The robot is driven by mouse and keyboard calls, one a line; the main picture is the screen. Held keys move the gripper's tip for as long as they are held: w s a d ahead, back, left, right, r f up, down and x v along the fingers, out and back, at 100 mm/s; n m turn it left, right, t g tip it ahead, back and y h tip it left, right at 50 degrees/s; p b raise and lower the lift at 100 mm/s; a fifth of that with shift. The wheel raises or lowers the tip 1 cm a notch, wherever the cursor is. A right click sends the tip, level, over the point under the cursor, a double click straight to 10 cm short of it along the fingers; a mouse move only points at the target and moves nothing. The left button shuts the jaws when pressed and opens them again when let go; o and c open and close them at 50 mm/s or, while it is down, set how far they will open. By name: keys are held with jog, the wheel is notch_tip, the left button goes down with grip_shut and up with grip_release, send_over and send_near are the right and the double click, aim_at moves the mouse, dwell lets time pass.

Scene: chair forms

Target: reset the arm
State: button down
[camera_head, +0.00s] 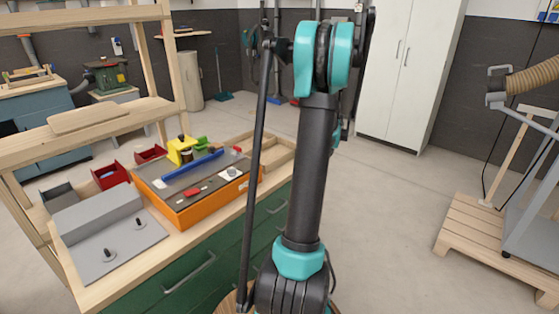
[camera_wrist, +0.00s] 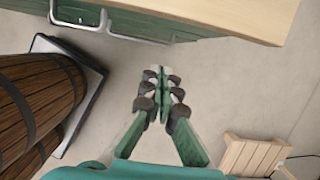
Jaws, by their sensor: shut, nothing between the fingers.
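My arm stands upright in the middle of the head view, with dark links and teal joints. My gripper is not seen in the head view. In the wrist view my gripper (camera_wrist: 161,78) is shut and empty, its green fingers together above the bare concrete floor. The wooden workbench top (camera_wrist: 230,12) lies beyond the fingertips at the top of the wrist view, apart from them.
The workbench (camera_head: 100,292) at left bears an orange tool case (camera_head: 205,208), a grey block fixture (camera_head: 112,255) and red bins (camera_head: 110,175). A wooden pallet (camera_head: 480,235) stands at right. Barrels (camera_wrist: 38,95) show at left in the wrist view. A white cabinet (camera_head: 400,70) stands behind.

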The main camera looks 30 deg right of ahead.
jog(key=s+a+r+n, duration=0.2)
jog(key=s+a+n, duration=0.1)
jog(key=a+n, duration=0.65)
jog(key=s+a+r+n, duration=0.2)
jog(key=s+a+n, duration=0.3)
jog(key=a, duration=0.8)
jog(key=s+a+f+n+t+h, duration=0.1)
jog(key=s+a+f+n, duration=0.2)
jog(key=s+a+n, duration=0.9)
jog(key=n, duration=0.5)
jog(key=shift+a+t, duration=0.3)
jog(key=shift+f, duration=0.1)
